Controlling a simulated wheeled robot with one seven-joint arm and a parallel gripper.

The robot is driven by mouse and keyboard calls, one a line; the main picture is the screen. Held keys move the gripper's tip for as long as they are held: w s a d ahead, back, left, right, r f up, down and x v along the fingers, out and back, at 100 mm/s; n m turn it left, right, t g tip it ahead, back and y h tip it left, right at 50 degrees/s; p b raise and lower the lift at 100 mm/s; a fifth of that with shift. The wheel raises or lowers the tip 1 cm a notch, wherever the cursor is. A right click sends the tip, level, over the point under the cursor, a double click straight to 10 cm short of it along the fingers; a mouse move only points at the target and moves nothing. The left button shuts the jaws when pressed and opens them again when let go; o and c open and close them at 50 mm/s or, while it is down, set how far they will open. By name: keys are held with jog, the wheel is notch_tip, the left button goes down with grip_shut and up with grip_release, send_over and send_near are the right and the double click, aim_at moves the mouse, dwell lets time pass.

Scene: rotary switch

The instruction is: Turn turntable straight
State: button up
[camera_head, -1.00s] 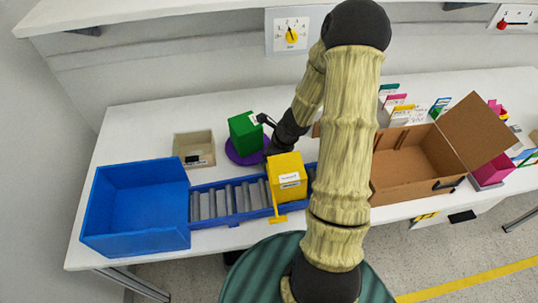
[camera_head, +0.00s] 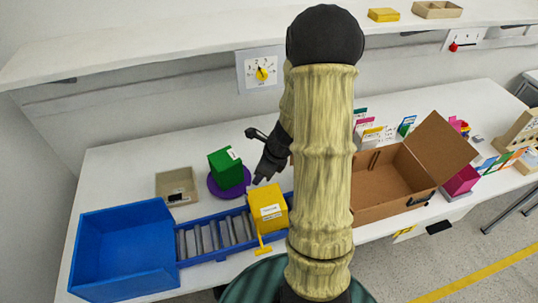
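A green box (camera_head: 226,172) with a white label stands on the round purple turntable (camera_head: 216,188) at the back of the table. The box sits at a slant to the table edges. My gripper (camera_head: 253,157) is just to the right of the box and turntable. Its two dark fingers are spread apart, one toward the back and one toward the front, with nothing visible between them. A narrow gap shows between the fingers and the box. My forearm hides the area right of the gripper.
A yellow box (camera_head: 268,211) stands on the roller conveyor (camera_head: 215,236) in front of the turntable. A blue bin (camera_head: 122,245) is at left, a beige tray (camera_head: 176,186) left of the turntable. An open cardboard box (camera_head: 392,185) is at right. A dial panel (camera_head: 261,70) is on the wall.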

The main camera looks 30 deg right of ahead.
jog(key=p+v, duration=0.1)
jog(key=v, duration=0.6)
jog(key=shift+r, duration=0.1)
